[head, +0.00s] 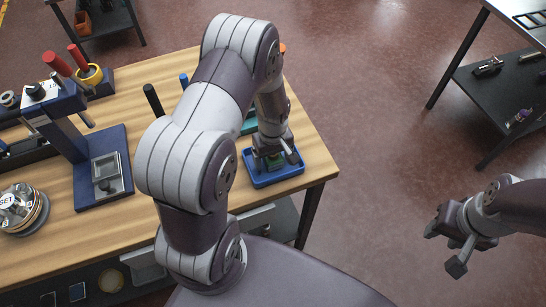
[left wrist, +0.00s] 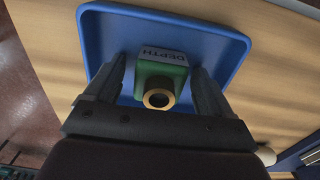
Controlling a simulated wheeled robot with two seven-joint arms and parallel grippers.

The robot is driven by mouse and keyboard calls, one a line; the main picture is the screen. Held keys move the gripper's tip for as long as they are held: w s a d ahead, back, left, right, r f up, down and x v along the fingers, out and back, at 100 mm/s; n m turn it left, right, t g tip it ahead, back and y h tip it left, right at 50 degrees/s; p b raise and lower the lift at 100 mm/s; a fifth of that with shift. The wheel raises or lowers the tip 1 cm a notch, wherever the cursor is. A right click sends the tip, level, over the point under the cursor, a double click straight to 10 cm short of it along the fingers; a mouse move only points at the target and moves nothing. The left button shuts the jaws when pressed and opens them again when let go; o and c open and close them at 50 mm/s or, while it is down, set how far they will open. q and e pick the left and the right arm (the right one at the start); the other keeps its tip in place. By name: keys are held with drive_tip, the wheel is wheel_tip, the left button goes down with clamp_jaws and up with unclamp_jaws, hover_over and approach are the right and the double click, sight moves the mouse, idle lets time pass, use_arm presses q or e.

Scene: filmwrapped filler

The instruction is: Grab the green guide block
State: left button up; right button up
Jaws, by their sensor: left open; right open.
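The green guide block (left wrist: 162,72) sits in a blue tray (left wrist: 233,35). In the left wrist view it has a pale label reading "DEPTH" and a brass-coloured ring (left wrist: 158,96) on the side facing the camera. My left gripper (left wrist: 161,75) is open, with one finger on each side of the block; I cannot tell whether they touch it. In the head view the block (head: 276,159) is mostly hidden under my left gripper (head: 275,156), and the tray (head: 290,176) lies near the table's right corner. My right gripper (head: 452,247) is open and empty over the floor at the right.
The wooden table (head: 143,226) holds a blue press-like stand (head: 85,165), a round dial-like piece (head: 20,209) and red-handled tools (head: 62,62) at the left. A dark shelf unit (head: 490,90) stands at the right. Open floor (head: 370,90) lies between them.

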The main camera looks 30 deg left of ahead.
use_arm(q)
drive_tip(key=c, duration=1)
drive_tip(key=shift+c, duration=1.1)
drive_tip(key=shift+w+r, duration=0.1)
